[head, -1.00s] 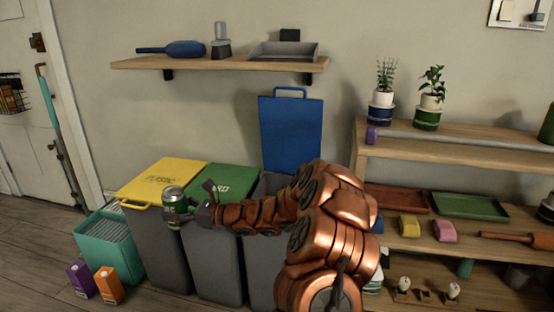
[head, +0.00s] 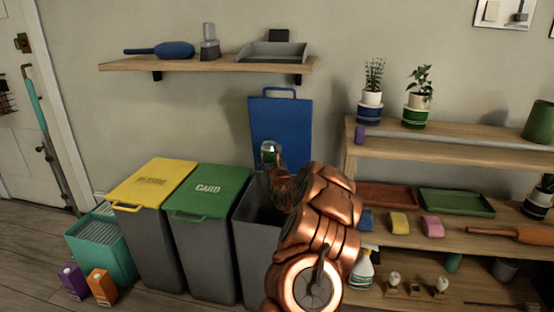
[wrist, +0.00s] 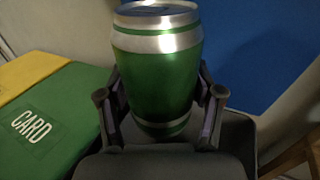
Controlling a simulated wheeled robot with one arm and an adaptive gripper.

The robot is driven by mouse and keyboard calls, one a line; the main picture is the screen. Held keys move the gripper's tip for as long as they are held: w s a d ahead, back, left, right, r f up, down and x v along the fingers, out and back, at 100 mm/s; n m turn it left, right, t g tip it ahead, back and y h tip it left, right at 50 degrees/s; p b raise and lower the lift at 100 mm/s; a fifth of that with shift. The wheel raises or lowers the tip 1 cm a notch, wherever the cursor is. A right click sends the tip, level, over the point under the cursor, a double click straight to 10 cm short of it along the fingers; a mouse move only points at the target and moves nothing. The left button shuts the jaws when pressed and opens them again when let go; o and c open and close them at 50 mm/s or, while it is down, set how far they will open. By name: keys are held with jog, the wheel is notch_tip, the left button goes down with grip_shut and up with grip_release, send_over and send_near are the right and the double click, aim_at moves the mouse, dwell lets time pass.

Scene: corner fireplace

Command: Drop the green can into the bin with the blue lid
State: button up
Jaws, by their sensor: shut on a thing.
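The green can (wrist: 155,75) has silver ends and stands upright between the two fingers of my gripper (wrist: 160,115) in the wrist view. My gripper is shut on it. In the head view the can (head: 269,152) shows small, in front of the raised blue lid (head: 281,128). The bin with the blue lid (head: 251,255) is grey and stands open, its lid upright at the back. My arm hides the right part of this bin. The can is held above the bin's opening; its exact height over the rim is hard to tell.
A green-lidded bin (head: 208,192) marked CARD and a yellow-lidded bin (head: 152,183) stand to the left, both closed. A wooden shelf unit (head: 450,230) with plants, trays and sponges stands at right. A wall shelf (head: 205,64) hangs above.

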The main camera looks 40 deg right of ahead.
jog(key=shift+s+d+f+m+g+h, duration=0.2)
jog(key=shift+s+d+h, duration=0.1)
jog(key=shift+d, duration=0.35)
jog(key=shift+s+d+f+m+g+h, duration=0.1)
jog(key=shift+s+d+f+m+h, duration=0.15)
jog(key=shift+d, duration=0.35)
jog(key=shift+f+b, duration=1.85)
jog(key=shift+f, duration=0.95)
jog(key=o, duration=0.9)
jog(key=shift+c, duration=0.2)
jog(key=v, duration=1.2)
